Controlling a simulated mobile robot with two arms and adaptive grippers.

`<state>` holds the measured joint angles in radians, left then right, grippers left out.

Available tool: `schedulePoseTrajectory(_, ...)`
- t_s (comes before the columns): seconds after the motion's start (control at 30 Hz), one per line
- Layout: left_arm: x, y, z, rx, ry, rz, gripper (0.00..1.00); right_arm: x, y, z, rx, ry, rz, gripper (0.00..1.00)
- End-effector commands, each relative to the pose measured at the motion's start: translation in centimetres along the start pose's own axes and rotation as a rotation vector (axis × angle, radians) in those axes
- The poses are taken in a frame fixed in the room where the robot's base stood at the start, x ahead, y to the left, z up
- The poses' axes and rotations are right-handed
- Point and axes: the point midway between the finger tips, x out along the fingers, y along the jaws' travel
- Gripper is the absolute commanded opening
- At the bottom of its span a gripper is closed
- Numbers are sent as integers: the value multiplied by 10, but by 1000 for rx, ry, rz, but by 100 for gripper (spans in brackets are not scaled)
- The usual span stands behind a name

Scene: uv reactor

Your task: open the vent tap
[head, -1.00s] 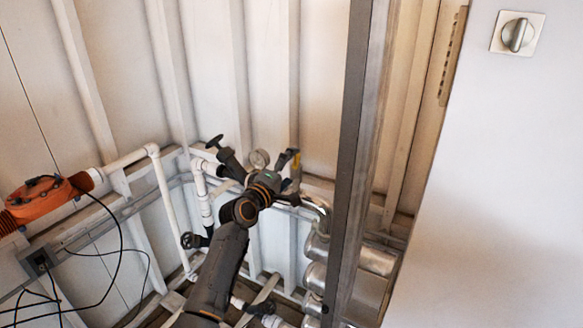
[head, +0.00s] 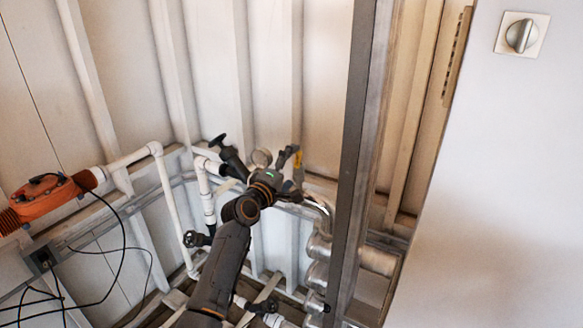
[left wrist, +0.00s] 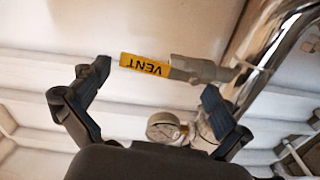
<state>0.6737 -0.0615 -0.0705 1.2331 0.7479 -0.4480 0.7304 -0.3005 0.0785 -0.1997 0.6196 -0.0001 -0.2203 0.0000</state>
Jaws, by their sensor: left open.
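The vent tap has a yellow lever (left wrist: 145,64) marked VENT, seen upside down in the left wrist view, joined to a grey metal stem (left wrist: 192,69) beside a shiny pipe (left wrist: 272,50). My left gripper (left wrist: 150,92) is open, its two black fingers spread to either side below the lever, with nothing between them. In the head view the yellow lever (head: 298,160) shows just beside the fingers of my left gripper (head: 291,164). Whether a finger touches the lever, I cannot tell. My right gripper does not show.
A round gauge (left wrist: 163,127) sits close below the lever. A black-handled valve (head: 228,155) and white pipes (head: 165,190) stand to the left. A dark upright post (head: 352,150) stands close on the right. An orange unit (head: 45,195) is at far left.

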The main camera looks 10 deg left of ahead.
Motion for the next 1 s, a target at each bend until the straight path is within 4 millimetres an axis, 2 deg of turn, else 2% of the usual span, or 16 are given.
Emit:
schedulePoseTrajectory(0.17,-2,0,0,0,0,0,100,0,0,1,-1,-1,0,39)
schedulePoseTrajectory(0.33,-16,-1,0,1,0,0,100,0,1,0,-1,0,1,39)
schedulePoseTrajectory(0.8,-96,-1,0,2,1,-1,100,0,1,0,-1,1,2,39)
schedulePoseTrajectory(1.0,-116,-1,0,0,1,-1,100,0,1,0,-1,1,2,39)
